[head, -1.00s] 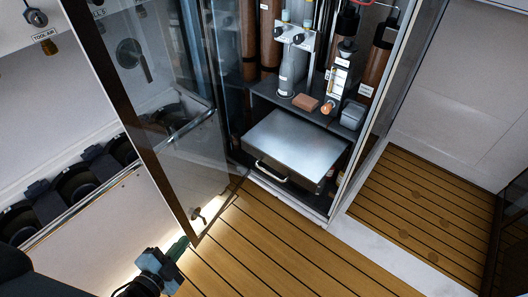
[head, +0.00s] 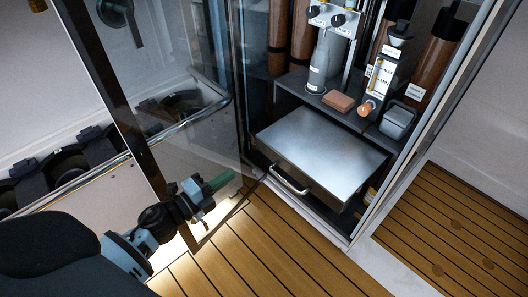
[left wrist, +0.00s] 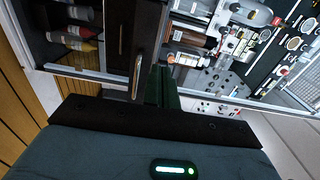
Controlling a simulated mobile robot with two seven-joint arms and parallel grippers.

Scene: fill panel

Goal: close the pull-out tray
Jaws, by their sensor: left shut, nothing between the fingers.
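The pull-out tray (head: 322,150) is a flat silver box low in the open cabinet. It sticks out from under the shelf toward me, with a pale bar handle (head: 288,181) on its front. My left gripper (head: 222,181) has green fingers, shut and empty. It is left of the handle, apart from it in the head view, near the lower corner of the glass door. In the left wrist view the shut green fingers (left wrist: 165,88) point toward the cabinet, beside a metal bar that looks like the handle (left wrist: 137,74). My right gripper is not in view.
The glass door (head: 190,120) stands open on the left, close to my left arm. The shelf above the tray holds a grey bottle (head: 322,65), a reddish block (head: 338,101) and a grey canister (head: 397,121). The wooden floor (head: 270,250) in front is clear.

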